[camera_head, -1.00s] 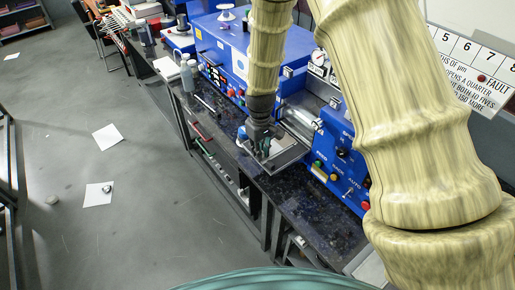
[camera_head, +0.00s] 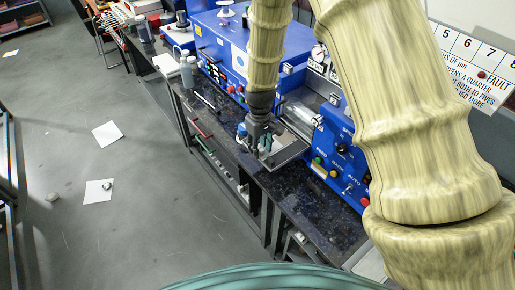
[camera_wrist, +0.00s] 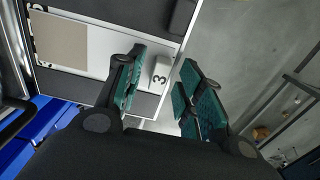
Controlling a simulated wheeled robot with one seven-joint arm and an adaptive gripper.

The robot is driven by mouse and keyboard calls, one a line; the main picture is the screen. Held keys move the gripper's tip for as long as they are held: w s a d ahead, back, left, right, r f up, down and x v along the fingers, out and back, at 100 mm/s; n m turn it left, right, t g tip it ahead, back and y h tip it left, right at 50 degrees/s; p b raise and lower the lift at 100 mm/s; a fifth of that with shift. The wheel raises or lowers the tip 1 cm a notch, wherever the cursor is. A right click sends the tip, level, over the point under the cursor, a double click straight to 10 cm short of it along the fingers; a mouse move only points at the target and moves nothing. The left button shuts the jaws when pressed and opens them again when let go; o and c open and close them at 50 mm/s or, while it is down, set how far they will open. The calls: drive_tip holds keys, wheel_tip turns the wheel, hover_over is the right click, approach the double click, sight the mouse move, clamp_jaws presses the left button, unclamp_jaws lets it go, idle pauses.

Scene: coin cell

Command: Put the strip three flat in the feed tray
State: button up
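Strip three, a pale flat strip (camera_wrist: 98,50) with a tan square at one end and a white tab marked "3" at the other, lies over a dark surface in the wrist view. The dark tray (camera_head: 288,155) at the bench edge appears to be the feed tray; my gripper hides part of it. My gripper (camera_head: 260,145), with teal pads, points down at the tray's left side. In the wrist view my gripper (camera_wrist: 163,80) is open, its fingers on either side of the "3" tab, with gaps visible. Whether the tab lies between the pads or beyond them is unclear.
A blue machine (camera_head: 340,145) with knobs and buttons stands right behind the tray. A larger blue unit (camera_head: 230,60) and bottles (camera_head: 188,72) are farther along the dark bench (camera_head: 305,205). The bench front is mostly clear. Paper sheets (camera_head: 107,135) lie on the floor.

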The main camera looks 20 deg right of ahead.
wheel_tip(320, 180, up, 12)
drive_tip(key=b, duration=0.4)
drive_tip(key=shift+f, duration=0.15)
idle(0.4)
